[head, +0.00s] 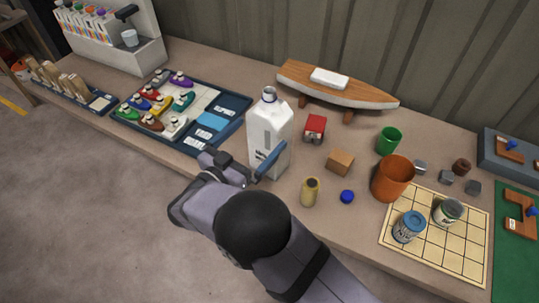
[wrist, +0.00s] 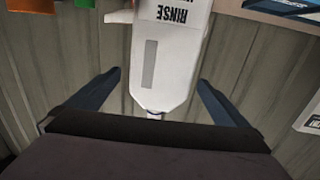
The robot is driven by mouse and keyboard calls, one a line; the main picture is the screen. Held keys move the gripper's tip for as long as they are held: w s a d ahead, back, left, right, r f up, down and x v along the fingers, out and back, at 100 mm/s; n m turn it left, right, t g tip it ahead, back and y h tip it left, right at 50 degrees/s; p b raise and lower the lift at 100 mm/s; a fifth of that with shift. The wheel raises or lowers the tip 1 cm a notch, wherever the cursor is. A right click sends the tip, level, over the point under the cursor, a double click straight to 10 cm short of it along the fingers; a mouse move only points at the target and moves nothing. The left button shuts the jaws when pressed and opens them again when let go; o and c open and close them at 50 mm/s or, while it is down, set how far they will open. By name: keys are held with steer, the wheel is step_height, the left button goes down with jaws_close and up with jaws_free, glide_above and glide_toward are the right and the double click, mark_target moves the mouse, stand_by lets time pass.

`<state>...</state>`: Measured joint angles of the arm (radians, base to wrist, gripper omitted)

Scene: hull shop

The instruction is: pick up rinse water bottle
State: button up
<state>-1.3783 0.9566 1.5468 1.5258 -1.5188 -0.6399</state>
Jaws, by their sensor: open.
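The rinse water bottle (head: 268,128) is a white, square-sided jug with a grey-rimmed neck, standing upright near the front of the bench. In the wrist view the bottle (wrist: 165,60) appears upside down, with the word RINSE and a grey strip on its face. My gripper (head: 243,170) is open at the bottle's lower front left in the head view. In the wrist view its two blue fingers (wrist: 158,84) stand apart, one to each side of the bottle, with visible gaps. The bottle's lower part is partly hidden by a finger in the head view.
A tray (head: 236,103) of small coloured boats lies left of the bottle. A red block (head: 315,125), a wooden block (head: 341,161) and a tan cylinder (head: 310,190) stand close on its right. A model hull (head: 350,93) stands behind. An orange cup (head: 393,178) is farther right.

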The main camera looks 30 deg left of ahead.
mark_target(261, 135)
steer(key=shift+s+f, duration=0.4)
steer(key=shift+f, duration=0.25)
steer(key=shift+w+r+p, duration=0.15)
steer(key=shift+w+p, duration=0.2)
steer(key=shift+w, duration=0.35)
steer(key=shift+w+d, duration=0.1)
steer(key=shift+w, duration=0.35)
steer(key=shift+w+d+p, duration=0.15)
steer(key=shift+w+p, duration=1.1)
steer(key=shift+w, duration=1.3)
steer(key=shift+f, duration=0.2)
steer(key=shift+r, duration=0.1)
steer(key=c, duration=1.7)
